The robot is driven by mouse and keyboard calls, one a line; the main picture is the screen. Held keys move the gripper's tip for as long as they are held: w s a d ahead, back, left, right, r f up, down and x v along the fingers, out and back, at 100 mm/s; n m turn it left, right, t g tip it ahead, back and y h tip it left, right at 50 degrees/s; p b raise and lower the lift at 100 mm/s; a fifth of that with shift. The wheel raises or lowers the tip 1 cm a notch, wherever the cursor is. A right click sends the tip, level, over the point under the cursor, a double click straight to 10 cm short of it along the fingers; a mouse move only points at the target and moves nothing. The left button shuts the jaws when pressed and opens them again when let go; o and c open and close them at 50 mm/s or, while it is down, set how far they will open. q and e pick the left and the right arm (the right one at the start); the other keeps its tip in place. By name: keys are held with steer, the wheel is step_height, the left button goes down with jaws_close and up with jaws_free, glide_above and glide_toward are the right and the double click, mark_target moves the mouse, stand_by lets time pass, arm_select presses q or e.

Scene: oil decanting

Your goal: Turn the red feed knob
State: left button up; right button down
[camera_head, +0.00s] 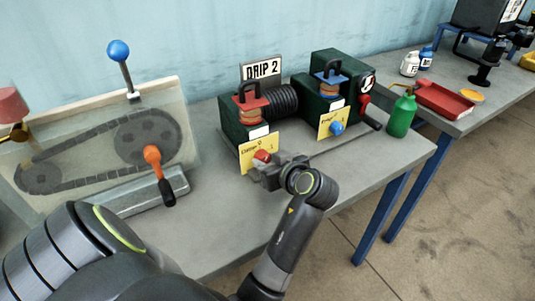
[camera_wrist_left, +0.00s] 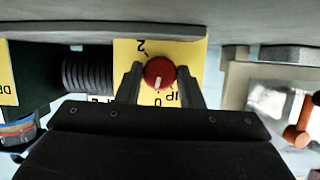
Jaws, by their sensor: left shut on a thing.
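The red feed knob (camera_head: 262,156) sits on a yellow label plate (camera_head: 248,162) at the front of the left green box (camera_head: 236,118), under a DRIP 2 sign (camera_head: 262,69). My left gripper (camera_head: 257,170) is at the knob. In the left wrist view the plate is upside down, and the knob (camera_wrist_left: 159,73) lies between my two fingers (camera_wrist_left: 159,82), which are shut on its sides. Its white mark points down in that picture, toward a printed 0; a 2 is printed on the opposite side. My right gripper is not in view.
A second green box (camera_head: 328,95) with a blue knob (camera_head: 337,128) stands to the right, joined by a black ribbed hose (camera_head: 283,101). A green bottle (camera_head: 401,114) stands near the bench's right end.

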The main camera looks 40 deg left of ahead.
arm_select(q)
steer(key=shift+r+m+g+y+p, duration=0.3)
steer(key=shift+m+g+p, duration=0.15)
steer(key=shift+p, duration=0.3)
steer(key=shift+w+f+m+g+y+p, duration=0.15)
steer(key=shift+m+g+p, duration=0.1)
steer(key=shift+m+p, duration=0.3)
steer(key=shift+f+m+g+y+p, duration=0.1)
steer(key=shift+m+g+y+p, duration=0.1)
steer(key=shift+m+p, duration=0.25)
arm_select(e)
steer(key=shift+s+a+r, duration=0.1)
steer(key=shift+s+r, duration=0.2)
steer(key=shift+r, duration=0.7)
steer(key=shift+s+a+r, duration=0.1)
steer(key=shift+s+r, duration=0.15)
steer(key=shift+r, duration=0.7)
arm_select(q)
steer(key=o, duration=1)
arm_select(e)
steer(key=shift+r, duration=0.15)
